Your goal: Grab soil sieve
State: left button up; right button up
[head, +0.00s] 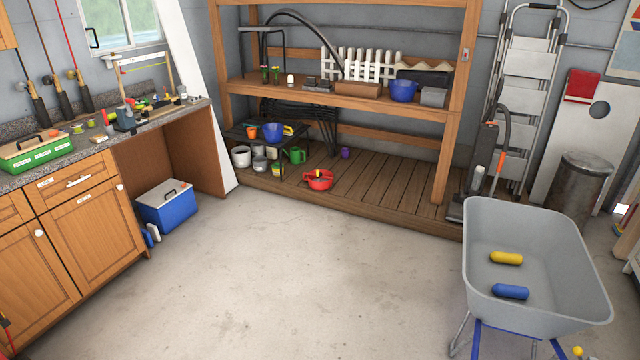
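A red, round, shallow vessel (325,185) sits on the low wooden deck under the shelves. Small items, one of them yellow, show in or on it. It may be the soil sieve, but it is too small to see whether it has a mesh. No other thing in the head view is clearly a sieve. Neither of my grippers shows in this view.
Open concrete floor (280,260) lies before the wooden deck (390,190). A grey wheelbarrow (490,250) with yellow and blue rolls stands at right. A small dark table (235,133), pots and a green can (297,155) are left of the red vessel. A blue cooler (168,207) stands by the cabinets.

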aim_at(314, 183)
jog(key=i, duration=2.15)
jog(key=i+z, duration=0.1)
jog(key=i, duration=2.05)
